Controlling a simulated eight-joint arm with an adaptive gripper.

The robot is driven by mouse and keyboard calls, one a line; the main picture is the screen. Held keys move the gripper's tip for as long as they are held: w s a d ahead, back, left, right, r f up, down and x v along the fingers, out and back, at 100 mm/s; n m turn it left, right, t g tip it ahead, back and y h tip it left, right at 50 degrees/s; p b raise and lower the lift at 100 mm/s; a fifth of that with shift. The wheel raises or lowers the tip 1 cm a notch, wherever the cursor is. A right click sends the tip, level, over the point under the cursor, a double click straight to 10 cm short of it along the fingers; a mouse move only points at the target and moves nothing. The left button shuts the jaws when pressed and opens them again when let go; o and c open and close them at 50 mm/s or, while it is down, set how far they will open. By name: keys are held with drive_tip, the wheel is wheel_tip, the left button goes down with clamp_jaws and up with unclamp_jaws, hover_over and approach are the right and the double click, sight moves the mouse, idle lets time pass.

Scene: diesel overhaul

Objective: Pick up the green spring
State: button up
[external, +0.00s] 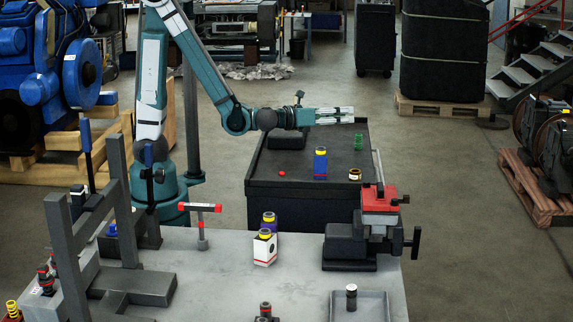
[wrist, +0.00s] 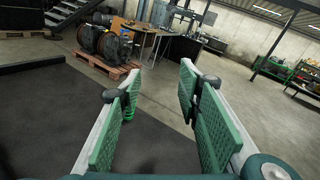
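The green spring (external: 358,141) stands upright near the far right part of the black cart top (external: 265,170) in the external view. My gripper (external: 350,115) is stretched out level above the cart, its tips just above and left of the spring in the picture. In the wrist view my gripper (wrist: 158,85) is open, with green-padded fingers apart and nothing clearly held between them. A green ribbed shape shows by the left fingertip in that view; I cannot tell whether it is the spring or part of the finger pad.
A red-topped vise (external: 378,205) stands on the grey bench in front. The space around the spring is clear.

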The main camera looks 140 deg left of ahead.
drive_tip(key=s+a+f+m, duration=0.1)
drive_tip(key=s+a+f+m+b, duration=0.1)
drive_tip(key=s+a, duration=0.1)
drive_tip(key=shift+a+f+m+y, duration=0.2)
drive_tip(key=shift+m+y, duration=0.1)
drive_tip(key=shift+m, duration=0.1)
drive_tip(key=b, duration=0.3)
approach(359, 135)
drive_tip(key=shift+s+x, duration=0.1)
drive_tip(key=shift+x, duration=0.6)
drive_tip(key=shift+s+x, duration=0.15)
drive_tip(key=shift+x, duration=0.55)
drive_tip(key=shift+w+a+f, duration=0.1)
drive_tip(key=shift+w+a, duration=0.1)
drive_tip(key=shift+a, duration=0.45)
drive_tip(key=shift+b+x, duration=0.4)
drive_tip(key=shift+x, duration=2.7)
drive_tip(key=c, duration=1)
